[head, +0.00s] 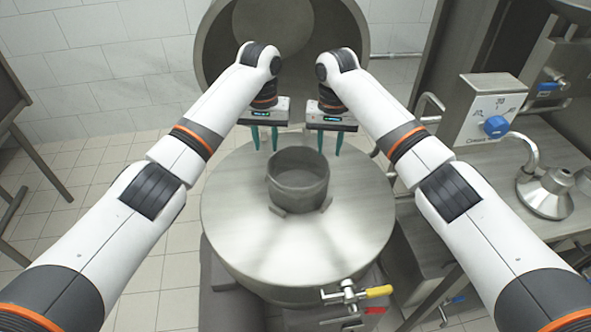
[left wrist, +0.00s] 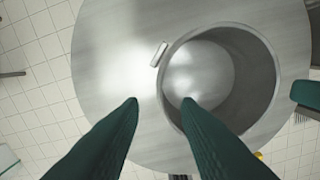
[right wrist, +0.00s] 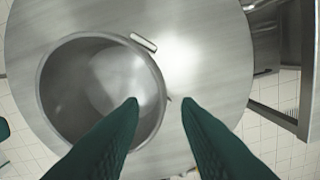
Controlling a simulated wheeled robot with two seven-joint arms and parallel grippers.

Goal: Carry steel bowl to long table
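The steel bowl (head: 298,190), deep and round with small tabs at its foot, stands upright on the round lid of a steel drum. It also shows in the left wrist view (left wrist: 240,80) and right wrist view (right wrist: 80,95). My left gripper (head: 265,150) is open and empty at the bowl's left side, its fingertips spread either side of the rim as seen from above. My right gripper (head: 329,153) is open and empty at the right side, in the same way. Both seem above the rim; contact is not visible. A steel table (head: 480,165) is at the right; whether it is the long table is unclear.
The drum lid (head: 235,225) carries the bowl. A large tilted steel vessel (head: 225,60) stands behind the grippers. A tap with a yellow handle (head: 366,292) juts out in front. Tiled floor is free at left.

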